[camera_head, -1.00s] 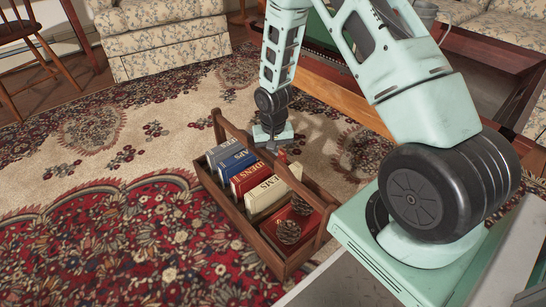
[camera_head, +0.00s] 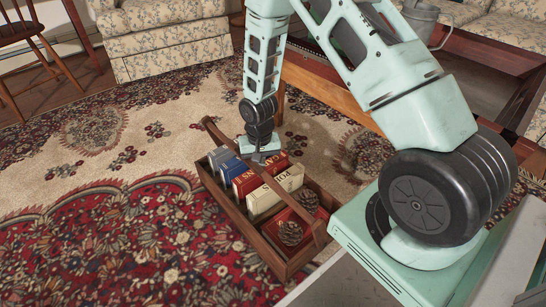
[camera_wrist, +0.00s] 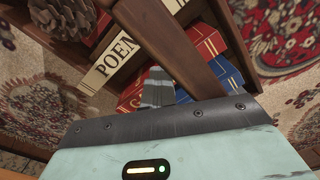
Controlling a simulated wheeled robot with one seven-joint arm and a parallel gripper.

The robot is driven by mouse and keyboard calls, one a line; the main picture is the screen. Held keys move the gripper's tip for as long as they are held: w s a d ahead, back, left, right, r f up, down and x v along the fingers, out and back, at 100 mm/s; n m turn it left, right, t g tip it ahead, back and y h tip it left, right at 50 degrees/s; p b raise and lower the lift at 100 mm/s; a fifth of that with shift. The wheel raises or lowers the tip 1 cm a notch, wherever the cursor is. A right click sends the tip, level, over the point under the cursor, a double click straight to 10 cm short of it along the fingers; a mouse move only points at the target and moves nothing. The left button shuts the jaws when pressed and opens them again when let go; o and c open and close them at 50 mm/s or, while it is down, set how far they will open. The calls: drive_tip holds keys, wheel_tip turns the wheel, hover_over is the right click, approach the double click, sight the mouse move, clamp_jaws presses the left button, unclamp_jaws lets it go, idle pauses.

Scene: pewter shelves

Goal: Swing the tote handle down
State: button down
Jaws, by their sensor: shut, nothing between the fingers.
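The wooden tote (camera_head: 234,221) stands on the rug with books and pine cones in it. Its wooden handle (camera_head: 276,184) arches lengthwise over the books, leaning toward the left long side, still above the rim. My gripper (camera_head: 262,160) is shut and empty, over the middle of the tote on the right side of the handle. In the wrist view the handle (camera_wrist: 178,45) runs diagonally just beside my striped grey fingertips (camera_wrist: 157,88); they look close to or touching it, but I cannot tell contact for sure.
Inside are blue books (camera_head: 234,168), a cream book (camera_head: 275,190), red books and pine cones (camera_head: 290,233). A wooden table stands behind at right, a floral armchair (camera_head: 165,40) and a wooden chair (camera_head: 38,60) at the back. The rug left of the tote is clear.

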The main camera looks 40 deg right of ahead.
wheel_tip(320, 180, up, 8)
drive_tip(key=d+p, duration=0.2)
drive_tip(key=p, duration=0.9)
drive_tip(key=shift+s+d+r, duration=0.15)
drive_tip(key=shift+d+r, duration=0.05)
drive_tip(key=shift+d, duration=0.1)
idle(1.1)
drive_tip(key=s+a+r+n+p, duration=0.1)
drive_tip(key=s+a+r+n, duration=0.2)
drive_tip(key=a+r, duration=0.5)
drive_tip(key=s+a+r+n+p, duration=0.1)
drive_tip(key=s+a+r+n, duration=0.1)
drive_tip(key=a+r, duration=0.65)
drive_tip(key=s+a+r+n+p, duration=0.2)
drive_tip(key=s+a+r+n, duration=0.15)
drive_tip(key=s+r, duration=0.6)
drive_tip(key=s+a+r+n+p, duration=0.2)
drive_tip(key=s+r+n, duration=0.3)
drive_tip(key=s+r, duration=0.4)
wheel_tip(320, 180, up, 36)
drive_tip(key=p, duration=3.6)
drive_tip(key=shift+s+d+f, duration=0.2)
drive_tip(key=shift+s, duration=0.1)
